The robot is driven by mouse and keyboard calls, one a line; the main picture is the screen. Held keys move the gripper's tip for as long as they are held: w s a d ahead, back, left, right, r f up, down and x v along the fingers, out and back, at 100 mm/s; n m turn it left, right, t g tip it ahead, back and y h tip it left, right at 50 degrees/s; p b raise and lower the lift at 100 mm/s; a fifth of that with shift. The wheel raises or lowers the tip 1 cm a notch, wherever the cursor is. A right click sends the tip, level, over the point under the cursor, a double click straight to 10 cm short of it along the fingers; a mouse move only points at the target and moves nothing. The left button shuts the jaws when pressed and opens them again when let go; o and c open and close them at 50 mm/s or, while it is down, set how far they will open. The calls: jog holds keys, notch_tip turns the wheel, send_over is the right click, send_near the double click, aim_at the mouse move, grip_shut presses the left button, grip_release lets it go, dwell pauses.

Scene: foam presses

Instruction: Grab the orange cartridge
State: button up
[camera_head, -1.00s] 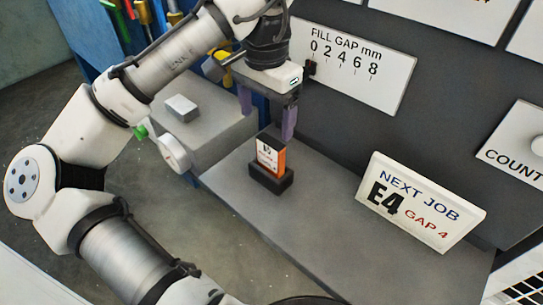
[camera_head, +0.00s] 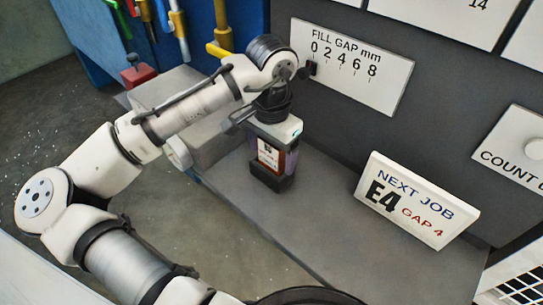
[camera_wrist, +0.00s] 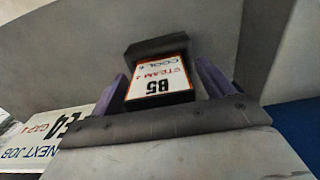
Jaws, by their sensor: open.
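The orange cartridge (camera_head: 268,156) stands upright in a black holder (camera_head: 268,179) on the grey bench, its white label facing out. In the wrist view the cartridge (camera_wrist: 160,82) shows its label, reading B5, with the black holder (camera_wrist: 156,47) behind it. My gripper (camera_head: 280,150) is lowered over the cartridge from above and hides its top and part of its side. In the wrist view the purple fingers of my gripper (camera_wrist: 163,92) are apart, one on each side of the cartridge. Small gaps seem to show beside it.
A white sign (camera_head: 418,200) reading NEXT JOB E4 GAP 4 stands on the bench to the right. A FILL GAP scale (camera_head: 352,65) is on the dark panel behind. The bench front (camera_head: 330,245) is clear.

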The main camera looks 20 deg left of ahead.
jog(key=shift+c, duration=0.4)
jog(key=c, duration=1)
jog(key=shift+r, duration=0.15)
